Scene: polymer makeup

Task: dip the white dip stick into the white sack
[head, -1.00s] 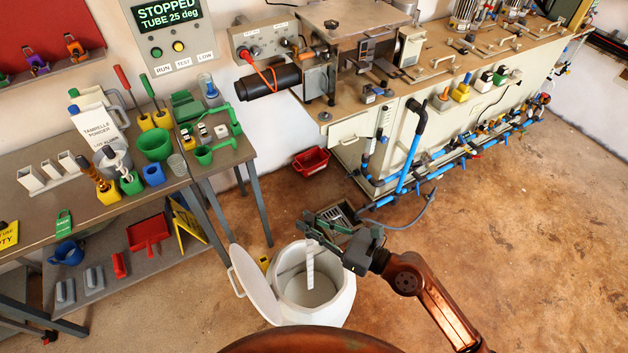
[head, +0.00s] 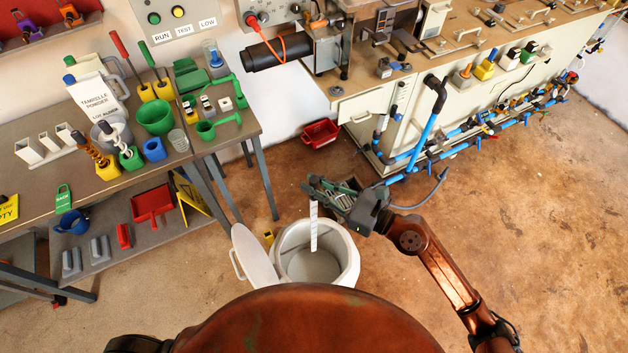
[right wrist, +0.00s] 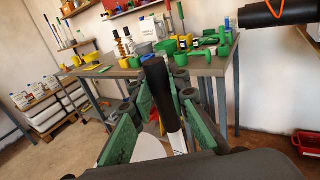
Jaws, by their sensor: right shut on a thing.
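The white dip stick (head: 314,228) is a long, flat, pale strip hanging nearly upright from my right gripper (head: 318,192), which is shut on it. Its lower part shows over the mouth of a white, open-topped round container (head: 349,270) on the floor. I cannot tell how deep the tip is. In the right wrist view, a dark upright piece stands between the green-padded fingers (right wrist: 160,95), with a white strip (right wrist: 178,143) below it. My left gripper is not in view.
The container's white lid (head: 254,256) leans open at its left. The bench (head: 262,130) at left holds green, yellow and blue tools. A machine with blue pipes (head: 427,135) stands behind right. A red bin (head: 320,132) sits on the floor. Floor at right is clear.

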